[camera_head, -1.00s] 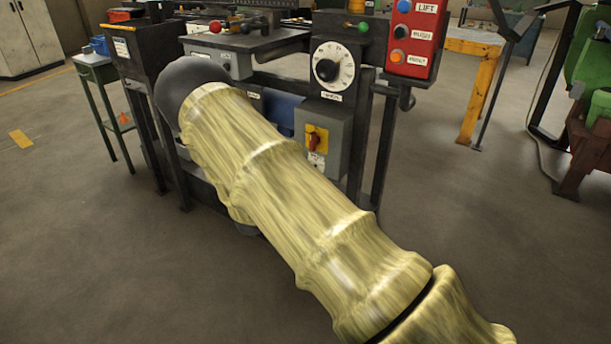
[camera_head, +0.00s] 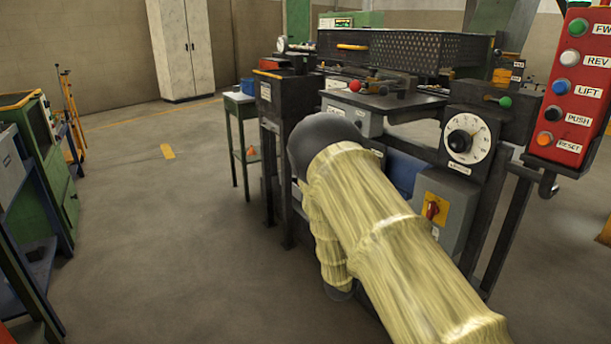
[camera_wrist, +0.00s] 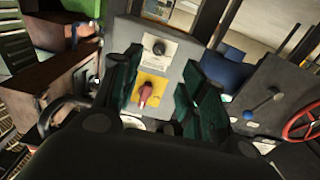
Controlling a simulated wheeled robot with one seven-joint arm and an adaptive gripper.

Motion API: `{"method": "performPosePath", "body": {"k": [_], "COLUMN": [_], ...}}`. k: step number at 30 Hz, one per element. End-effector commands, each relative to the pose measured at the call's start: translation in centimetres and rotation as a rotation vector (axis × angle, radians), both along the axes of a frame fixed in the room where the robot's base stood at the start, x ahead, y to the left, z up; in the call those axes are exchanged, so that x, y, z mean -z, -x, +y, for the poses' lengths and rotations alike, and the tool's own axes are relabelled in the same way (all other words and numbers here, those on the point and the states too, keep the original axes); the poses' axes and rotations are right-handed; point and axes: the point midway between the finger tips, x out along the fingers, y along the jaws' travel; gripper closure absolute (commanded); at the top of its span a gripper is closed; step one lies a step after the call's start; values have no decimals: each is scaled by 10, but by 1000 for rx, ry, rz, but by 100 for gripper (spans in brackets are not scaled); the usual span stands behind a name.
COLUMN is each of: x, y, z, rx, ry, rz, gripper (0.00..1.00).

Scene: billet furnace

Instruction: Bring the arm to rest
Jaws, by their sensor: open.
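My arm, in a yellowish cover, reaches forward and bends down at a dark elbow in the head view; my gripper is out of sight there. In the wrist view my gripper (camera_wrist: 160,82) is open, its two dark green fingers apart with nothing held between them. Beyond and between the fingers is a grey box (camera_wrist: 177,53) with a red knob on a yellow plate (camera_wrist: 148,90) and a black knob above. How far the fingers are from the box I cannot tell.
The furnace stand, with a white dial (camera_head: 467,137), a grey switch box (camera_head: 440,205) and a red button panel (camera_head: 577,88), stands close behind my arm. A small green table (camera_head: 240,110) is beside it. Green cabinets (camera_head: 45,160) stand at left. Floor between is clear.

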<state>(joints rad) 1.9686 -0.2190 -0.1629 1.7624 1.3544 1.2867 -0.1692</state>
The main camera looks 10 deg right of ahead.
Motion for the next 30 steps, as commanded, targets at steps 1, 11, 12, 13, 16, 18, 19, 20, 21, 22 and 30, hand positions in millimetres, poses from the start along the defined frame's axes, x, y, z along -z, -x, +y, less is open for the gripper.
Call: {"method": "performPosePath", "body": {"k": [1,11,12,13,16,18,19,20,21,22,30], "x": [8,136,153,164,200,221,229,236,246,251,277], "y": [4,85,101,113,156,187,202,216,236,251,378], "z": [-1,15,20,24,41,53,60,66,74,80,134], "rx": [-13,-287,-322,-348,-431,-484,-508,-529,-556,-577,-740], "ry": [-7,-189,-222,-246,-332,-394,-422,-449,-487,-515,-751], "rz": [21,398,451,490,619,704,741,776,823,857,1127], "gripper": [57,57,57,57,57,57,57,57,57,57,57]}}
